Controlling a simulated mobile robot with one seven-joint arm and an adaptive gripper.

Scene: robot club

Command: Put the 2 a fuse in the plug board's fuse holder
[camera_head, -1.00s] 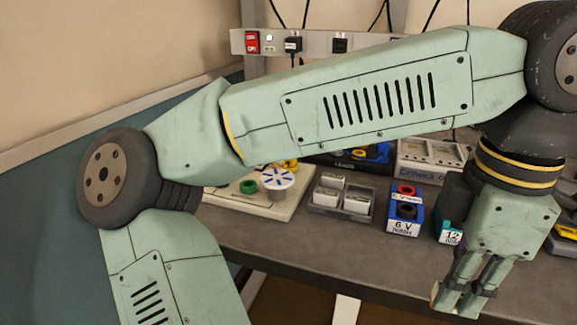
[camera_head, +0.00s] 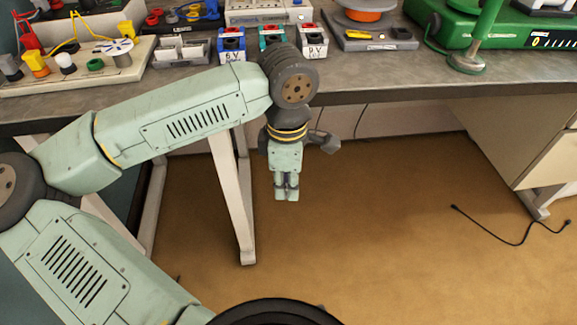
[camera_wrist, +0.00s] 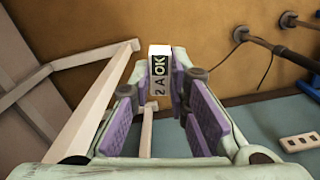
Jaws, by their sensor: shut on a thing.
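A small block marked "2 A OK" (camera_wrist: 159,72), the 2 A fuse, sits between my fingertips in the wrist view. My gripper (camera_head: 287,194) is shut on it and hangs pointing down in front of the bench, over the floor. In the head view the fuse is too small to make out at the fingers. The plug board (camera_head: 118,74) is the pale board at the bench's left end, with coloured plugs, yellow leads and a white disc with blue marks. It is well to the left of my gripper. I cannot make out its fuse holder.
The grey bench (camera_head: 400,86) runs across the back. On it stand a grey compartment tray (camera_head: 181,58), a blue 6 V battery box (camera_head: 232,43), a red 9 V one (camera_head: 312,42) and a green stand (camera_head: 467,62).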

